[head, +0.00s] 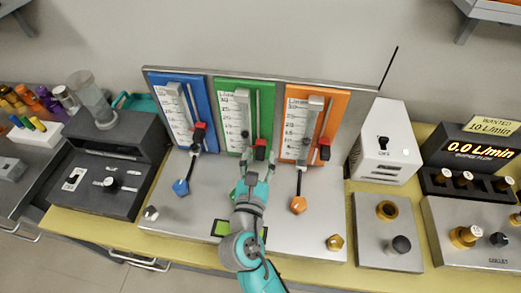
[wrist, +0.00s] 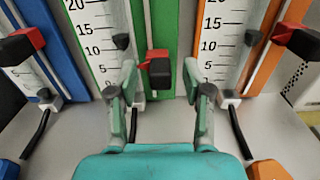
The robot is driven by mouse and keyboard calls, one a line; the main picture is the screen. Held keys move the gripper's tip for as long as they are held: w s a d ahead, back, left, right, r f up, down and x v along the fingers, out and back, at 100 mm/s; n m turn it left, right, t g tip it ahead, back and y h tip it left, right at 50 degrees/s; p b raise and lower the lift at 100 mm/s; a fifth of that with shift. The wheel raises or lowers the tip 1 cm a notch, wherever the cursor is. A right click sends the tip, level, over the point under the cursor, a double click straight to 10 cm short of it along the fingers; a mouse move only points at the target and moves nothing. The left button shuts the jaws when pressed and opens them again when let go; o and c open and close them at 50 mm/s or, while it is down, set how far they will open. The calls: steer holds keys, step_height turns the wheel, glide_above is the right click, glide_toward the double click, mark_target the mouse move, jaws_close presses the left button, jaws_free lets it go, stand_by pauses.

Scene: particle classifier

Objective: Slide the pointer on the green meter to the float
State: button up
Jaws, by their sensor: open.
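The green meter (head: 229,86) is the middle one of three upright panels in the head view. Its pointer (head: 260,150), a red and black block, sits on a vertical rail at the right, and its dark float (head: 245,134) is in the tube to the left. The pointer sits lower than the float. In the wrist view the pointer (wrist: 157,68) is likewise below and right of the float (wrist: 121,41). My gripper (wrist: 160,76) is open, with one finger on each side of the pointer in that view. Contact cannot be told.
The blue meter (head: 183,82) with its red pointer stands left, the orange meter (head: 316,88) right. Blue (head: 181,187) and orange (head: 298,205) knobs are on the console below. A white box (head: 385,140) and a display reading 0.0 L/min (head: 480,147) stand to the right.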

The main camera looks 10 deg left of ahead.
steer(key=shift+w, duration=1.25)
steer(key=shift+c, duration=0.3)
jaws_close()
steer(key=shift+r, duration=0.15)
